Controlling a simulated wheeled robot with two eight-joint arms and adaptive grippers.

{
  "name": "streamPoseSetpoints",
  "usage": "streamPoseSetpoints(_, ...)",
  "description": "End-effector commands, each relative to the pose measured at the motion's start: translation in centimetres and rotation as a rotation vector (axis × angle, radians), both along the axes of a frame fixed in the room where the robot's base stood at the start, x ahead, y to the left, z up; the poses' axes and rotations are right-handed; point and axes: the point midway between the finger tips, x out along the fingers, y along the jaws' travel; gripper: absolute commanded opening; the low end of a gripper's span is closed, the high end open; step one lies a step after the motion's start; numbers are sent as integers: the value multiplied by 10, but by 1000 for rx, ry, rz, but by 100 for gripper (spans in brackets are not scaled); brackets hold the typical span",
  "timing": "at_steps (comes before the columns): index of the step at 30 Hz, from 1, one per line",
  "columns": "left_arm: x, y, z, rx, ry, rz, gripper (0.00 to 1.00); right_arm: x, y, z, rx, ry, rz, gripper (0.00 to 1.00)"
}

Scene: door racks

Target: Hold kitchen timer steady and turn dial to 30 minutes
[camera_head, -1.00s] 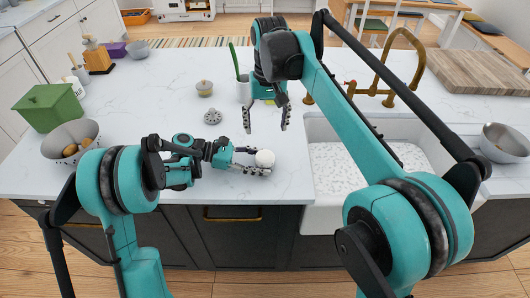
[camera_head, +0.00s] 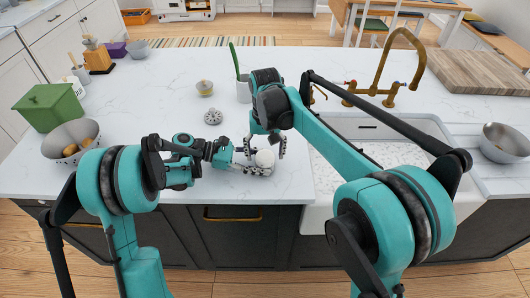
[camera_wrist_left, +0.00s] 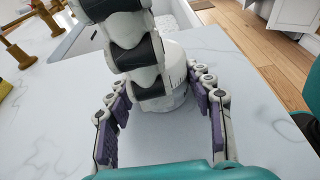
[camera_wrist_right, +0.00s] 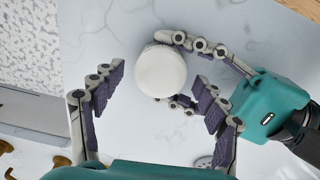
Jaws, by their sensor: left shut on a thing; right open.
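The white round kitchen timer (camera_head: 264,158) stands on the marble counter near its front edge, left of the sink. My left gripper (camera_head: 254,162) is shut on its lower part from the left. In the left wrist view the timer (camera_wrist_left: 176,82) shows dark marks on its side, partly hidden by fingers of my right gripper. My right gripper (camera_head: 266,143) is open, pointing down just above the timer. In the right wrist view the timer's plain white top (camera_wrist_right: 160,71) lies ahead of the open fingers (camera_wrist_right: 152,85). I cannot read the dial setting.
The white sink (camera_head: 330,185) with a brass faucet (camera_head: 385,75) is to the right. A grey holed disc (camera_head: 213,117), a small lidded pot (camera_head: 205,88), a bowl of food (camera_head: 70,143) and a green box (camera_head: 48,107) stand to the left. The counter between them is clear.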

Motion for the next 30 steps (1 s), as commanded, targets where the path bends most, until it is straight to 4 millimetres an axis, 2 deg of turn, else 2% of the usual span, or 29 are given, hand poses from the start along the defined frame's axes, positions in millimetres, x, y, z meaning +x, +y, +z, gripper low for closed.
streamPoseSetpoints(7,0,0,0,0,0,0,36,0,0,-1,0,0,0,73)
streamPoseSetpoints(12,0,0,0,0,0,0,36,0,0,-1,0,0,0,29)
streamPoseSetpoints(13,0,0,0,0,0,0,36,0,0,0,0,0,0,23)
streamPoseSetpoints(20,0,0,0,0,0,0,36,0,0,-1,0,0,-53,23)
streamPoseSetpoints(30,0,0,0,0,0,0,36,0,-1,-1,-1,1,-385,23)
